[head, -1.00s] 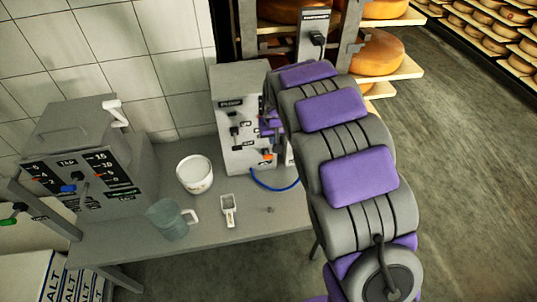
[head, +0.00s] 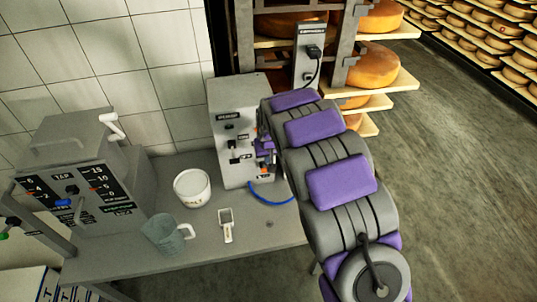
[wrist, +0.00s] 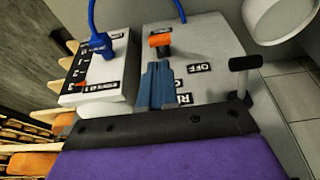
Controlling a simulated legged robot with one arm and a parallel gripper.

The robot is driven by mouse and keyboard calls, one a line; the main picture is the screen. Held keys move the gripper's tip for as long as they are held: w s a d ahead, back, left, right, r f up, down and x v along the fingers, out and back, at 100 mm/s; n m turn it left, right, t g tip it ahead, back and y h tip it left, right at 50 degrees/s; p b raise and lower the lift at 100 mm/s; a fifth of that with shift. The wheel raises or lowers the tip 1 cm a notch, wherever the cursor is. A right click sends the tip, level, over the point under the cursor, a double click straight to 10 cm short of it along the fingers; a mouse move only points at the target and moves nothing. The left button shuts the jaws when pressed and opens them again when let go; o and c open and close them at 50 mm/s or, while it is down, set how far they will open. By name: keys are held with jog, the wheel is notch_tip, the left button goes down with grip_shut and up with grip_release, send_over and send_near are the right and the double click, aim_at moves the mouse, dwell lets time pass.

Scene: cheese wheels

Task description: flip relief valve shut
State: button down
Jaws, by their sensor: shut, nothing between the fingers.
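A grey control box (head: 235,115) with small switches and labels stands at the back of the table. My gripper (head: 264,148) is at its right side, partly hidden by my arm. In the wrist view my gripper (wrist: 157,70) is shut with nothing between its fingers, close over the light panel. An orange-topped valve handle (wrist: 160,42) is just beyond the fingertips; I cannot tell whether they touch. A label starting with "RE" (wrist: 183,99) is partly covered by the fingers, and an "OFF" label (wrist: 197,67) is to the right. A black lever (wrist: 245,63) stands further right. Which one is the relief valve is unclear.
A blue hose (head: 270,197) curves from the box across the table (head: 215,255). A white tub (head: 192,188), a jug (head: 165,234) and a small scoop (head: 226,225) stand in front. A TAP machine (head: 75,185) is at left. Cheese shelves (head: 380,80) are behind.

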aim_at(265, 168)
jog(key=b+x, duration=0.2)
jog(key=x, duration=0.7)
jog(key=shift+a, duration=0.1)
